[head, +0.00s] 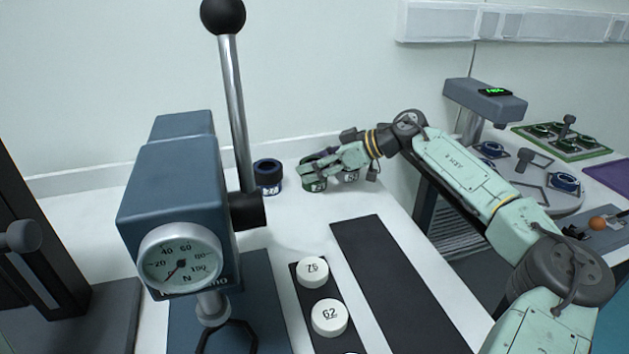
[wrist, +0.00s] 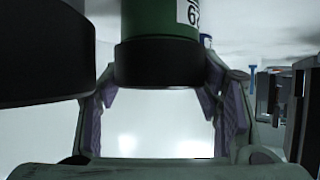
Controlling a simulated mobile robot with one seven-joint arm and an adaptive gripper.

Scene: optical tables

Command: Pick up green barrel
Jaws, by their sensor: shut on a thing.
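The green barrel (head: 310,182) stands near the back wall on the white table, with a dark band and a white number label. In the wrist view the green barrel (wrist: 155,25) fills the top middle, its black band between my finger pads. My gripper (head: 325,165) reaches in from the right and is shut on the green barrel; it also shows in the wrist view (wrist: 158,78), with purple pads on both sides. My fingers hide part of the barrel in the head view. I cannot tell whether it touches the table.
A dark blue barrel (head: 268,176) stands just left of the green one. Another labelled barrel (head: 351,176) is partly hidden behind my gripper. A blue press with a dial (head: 180,258) and tall lever stands at front left. White caps marked 76 (head: 312,271) and 62 (head: 329,317) sit nearer.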

